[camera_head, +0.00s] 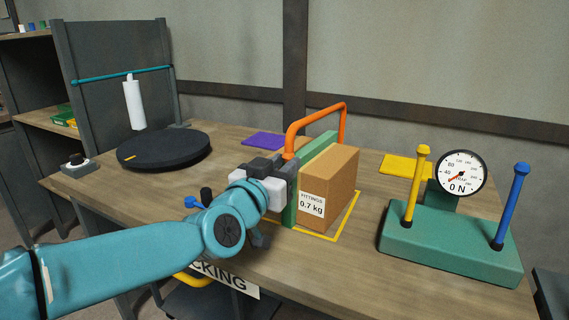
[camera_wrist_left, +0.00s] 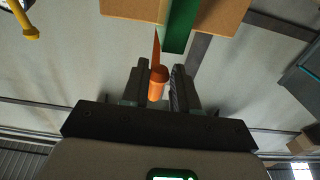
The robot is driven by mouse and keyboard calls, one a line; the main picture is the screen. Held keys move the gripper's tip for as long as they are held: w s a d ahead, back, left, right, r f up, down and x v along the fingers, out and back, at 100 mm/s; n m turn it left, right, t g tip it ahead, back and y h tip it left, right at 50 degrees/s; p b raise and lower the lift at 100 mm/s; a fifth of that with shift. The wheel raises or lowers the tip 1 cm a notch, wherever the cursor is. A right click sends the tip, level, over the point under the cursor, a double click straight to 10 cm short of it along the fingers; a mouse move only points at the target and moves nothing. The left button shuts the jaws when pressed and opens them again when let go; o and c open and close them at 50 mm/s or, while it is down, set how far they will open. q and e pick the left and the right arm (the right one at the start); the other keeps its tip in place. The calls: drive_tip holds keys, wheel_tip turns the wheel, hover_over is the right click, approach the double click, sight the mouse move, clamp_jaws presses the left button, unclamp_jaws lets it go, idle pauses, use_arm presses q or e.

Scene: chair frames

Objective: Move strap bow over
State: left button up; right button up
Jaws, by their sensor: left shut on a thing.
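The orange strap bow (camera_head: 318,117) arches over the carton (camera_head: 328,185) marked "FITTINGS 0.7 kg", along a green upright piece (camera_head: 289,206). My left gripper (camera_head: 284,168) is shut on the near leg of the bow, at the left of the carton. In the left wrist view, the bow's orange end (camera_wrist_left: 157,84) lies between the two fingers, with the green piece (camera_wrist_left: 180,25) and carton beyond. The bow's far leg comes down behind the carton, so its lower end is hidden. My right gripper is not in view.
A yellow outline (camera_head: 345,222) marks the table around the carton. A green gauge stand (camera_head: 450,240) with yellow and blue posts is at right; its dial reads 0 N. A black turntable (camera_head: 165,149) stands at left. Purple (camera_head: 264,139) and yellow (camera_head: 400,166) pads lie behind.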

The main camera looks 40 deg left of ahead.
use_arm(q)
drive_tip(key=shift+s+d+f+b, duration=0.1)
drive_tip(key=shift+s+f+b, duration=0.15)
drive_tip(key=shift+f+b, duration=0.4)
drive_tip(key=shift+s+d+f+b, duration=0.1)
drive_tip(key=shift+s+f+b, duration=0.1)
drive_tip(key=shift+f+b, duration=0.4)
drive_tip(key=shift+s+d+f+b, duration=0.1)
drive_tip(key=shift+s+f+b, duration=0.2)
drive_tip(key=shift+f, duration=0.55)
drive_tip(key=o, duration=0.9)
drive_tip(key=shift+a, duration=0.1)
